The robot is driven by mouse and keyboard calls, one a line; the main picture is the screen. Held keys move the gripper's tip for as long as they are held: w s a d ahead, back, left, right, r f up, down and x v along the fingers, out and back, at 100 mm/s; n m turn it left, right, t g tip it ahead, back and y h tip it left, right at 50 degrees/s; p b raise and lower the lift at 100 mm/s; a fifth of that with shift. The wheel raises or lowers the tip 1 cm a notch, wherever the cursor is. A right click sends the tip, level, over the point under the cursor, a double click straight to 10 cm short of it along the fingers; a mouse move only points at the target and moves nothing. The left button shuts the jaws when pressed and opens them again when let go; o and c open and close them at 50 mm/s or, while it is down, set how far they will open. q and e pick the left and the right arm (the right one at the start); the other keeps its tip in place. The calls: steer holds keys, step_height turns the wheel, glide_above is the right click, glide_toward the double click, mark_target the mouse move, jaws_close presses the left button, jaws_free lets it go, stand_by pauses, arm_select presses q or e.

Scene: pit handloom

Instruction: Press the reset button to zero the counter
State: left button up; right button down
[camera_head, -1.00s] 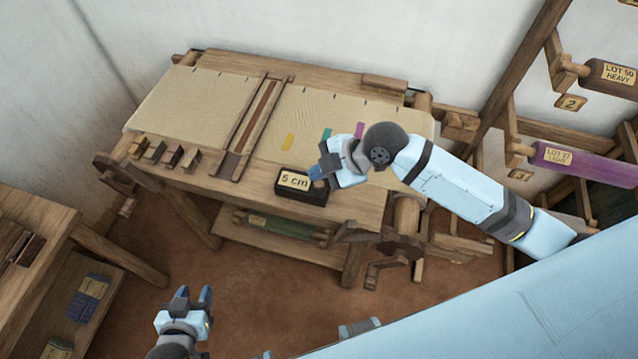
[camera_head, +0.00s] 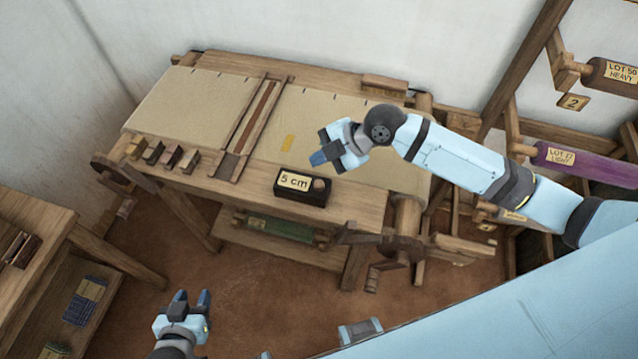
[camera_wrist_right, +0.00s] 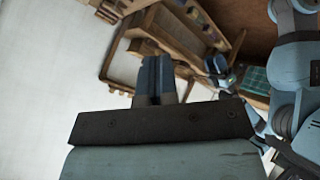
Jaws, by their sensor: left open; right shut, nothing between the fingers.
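The counter (camera_head: 304,189) is a dark box on the front edge of the loom, with a paper label reading "5 cm". A round brownish button (camera_head: 319,185) sits at the right end of its top. My right gripper (camera_head: 317,159) is shut and empty, above and behind the counter, apart from the button. In the right wrist view its closed fingers (camera_wrist_right: 155,78) point up the picture; I cannot make out the counter there. My left gripper (camera_head: 191,300) is open and empty, low in front of the loom, away from the counter.
The loom (camera_head: 345,199) carries pale cloth (camera_head: 190,105) and several small blocks (camera_head: 154,152) at its left front. A spool rack with a purple roll (camera_head: 585,163) stands at the right. A wooden shelf (camera_head: 40,220) stands at the left. Bare floor lies between.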

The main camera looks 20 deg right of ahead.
steer(key=b, duration=0.4)
glide_above(320, 185)
step_height(320, 185, down, 6)
steer(key=shift+f, duration=0.55)
stand_by(0.4)
stand_by(0.7)
steer(key=shift+f+b, duration=0.4)
steer(key=shift+b, duration=0.05)
